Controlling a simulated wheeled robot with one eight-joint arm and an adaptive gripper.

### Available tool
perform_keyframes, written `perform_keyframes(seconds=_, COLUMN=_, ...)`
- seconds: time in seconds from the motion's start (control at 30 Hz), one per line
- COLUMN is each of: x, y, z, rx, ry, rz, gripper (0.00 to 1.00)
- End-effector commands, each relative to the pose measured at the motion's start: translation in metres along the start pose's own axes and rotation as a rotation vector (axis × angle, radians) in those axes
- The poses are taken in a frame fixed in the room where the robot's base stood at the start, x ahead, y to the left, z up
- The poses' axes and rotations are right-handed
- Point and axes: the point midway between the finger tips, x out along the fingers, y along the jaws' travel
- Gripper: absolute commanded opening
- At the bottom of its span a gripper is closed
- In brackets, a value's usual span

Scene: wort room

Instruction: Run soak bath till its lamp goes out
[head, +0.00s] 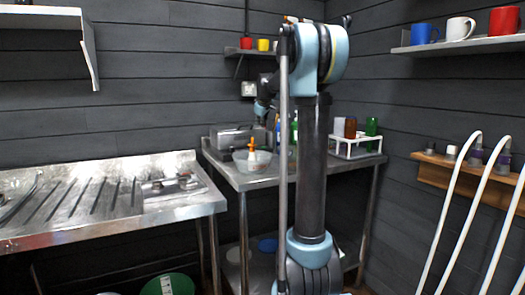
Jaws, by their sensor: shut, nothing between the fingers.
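A grey metal box (225,139), which looks like the soak bath, stands at the back left of the steel table. No lit lamp can be made out on it at this size. My gripper (261,111) points down just above the right end of this box. It looks shut and empty, but it is small and dark, and whether it touches the box cannot be told. My arm column hides part of the table to the right.
A clear bowl (257,170) with an orange-topped bottle (252,156) stands in front of the box. A white rack (350,149) holds bottles at right. A draining board (95,190) lies left; white hoses (464,215) hang at far right. A small shelf (250,52) is above.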

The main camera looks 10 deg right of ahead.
Motion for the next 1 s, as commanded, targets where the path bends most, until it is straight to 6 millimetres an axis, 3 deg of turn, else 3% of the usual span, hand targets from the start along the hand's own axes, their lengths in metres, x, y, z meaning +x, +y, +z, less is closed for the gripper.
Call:
perform_keyframes(seconds=0.27, x=0.009, y=-0.004, z=0.008, rx=0.002, ry=-0.002, rz=0.001, gripper=0.00)
perform_keyframes(seconds=1.0, x=0.059, y=-0.041, z=0.045, rx=0.003, ry=-0.002, rz=0.001, gripper=0.00)
